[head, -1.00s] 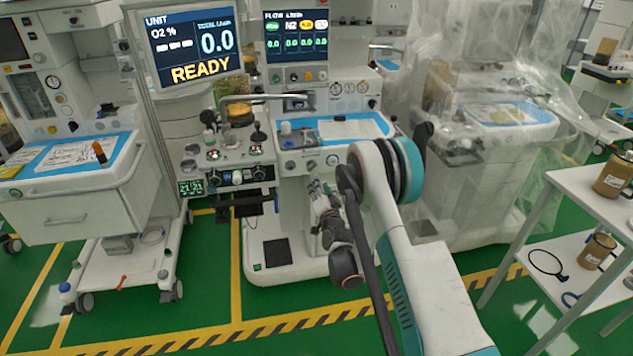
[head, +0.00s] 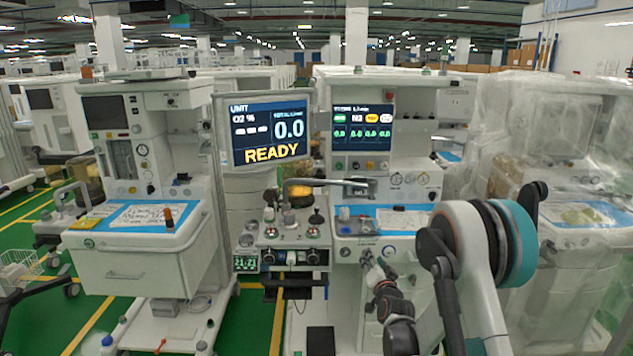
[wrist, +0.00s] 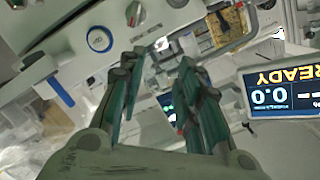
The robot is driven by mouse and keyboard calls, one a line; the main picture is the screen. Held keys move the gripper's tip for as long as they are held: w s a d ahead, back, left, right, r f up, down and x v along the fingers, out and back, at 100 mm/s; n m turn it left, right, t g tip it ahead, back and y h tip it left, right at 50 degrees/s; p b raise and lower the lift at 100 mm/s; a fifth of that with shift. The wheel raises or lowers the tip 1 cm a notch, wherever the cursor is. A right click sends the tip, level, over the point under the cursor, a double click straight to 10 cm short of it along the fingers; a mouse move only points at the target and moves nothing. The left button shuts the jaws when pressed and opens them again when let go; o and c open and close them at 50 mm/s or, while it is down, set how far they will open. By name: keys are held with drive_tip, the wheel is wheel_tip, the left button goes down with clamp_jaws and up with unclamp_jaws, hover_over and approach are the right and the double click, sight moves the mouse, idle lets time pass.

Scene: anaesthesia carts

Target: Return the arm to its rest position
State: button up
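My arm rises at the right of the head view, with its large teal-ringed joint (head: 500,245) in front of the machines. My gripper (head: 368,258) is small in the head view, in front of the middle anaesthesia machine's work surface (head: 400,220). In the wrist view my gripper (wrist: 157,68) shows two teal-sided fingers spread apart with nothing between them. The machine's white front panel with a blue-ringed knob (wrist: 99,39) lies beyond the fingers. I cannot tell the exact distance from the fingers to the panel.
A monitor reading READY (head: 268,130) stands left of centre, also in the wrist view (wrist: 284,88). A cart with a drawer (head: 130,268) is at the left. A plastic-wrapped machine (head: 590,215) stands at the right behind my arm. Green floor shows at lower left.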

drive_tip(key=s+a+r+n+g, duration=0.1)
drive_tip(key=s+r+n+g, duration=0.3)
drive_tip(key=s+r, duration=1.35)
drive_tip(key=s+d+f+n+g, duration=0.2)
drive_tip(key=s+g, duration=0.3)
drive_tip(key=s, duration=2.6)
drive_tip(key=shift+s+n+g+h, duration=0.2)
drive_tip(key=shift+n+g+h, duration=0.15)
drive_tip(key=shift+n, duration=0.45)
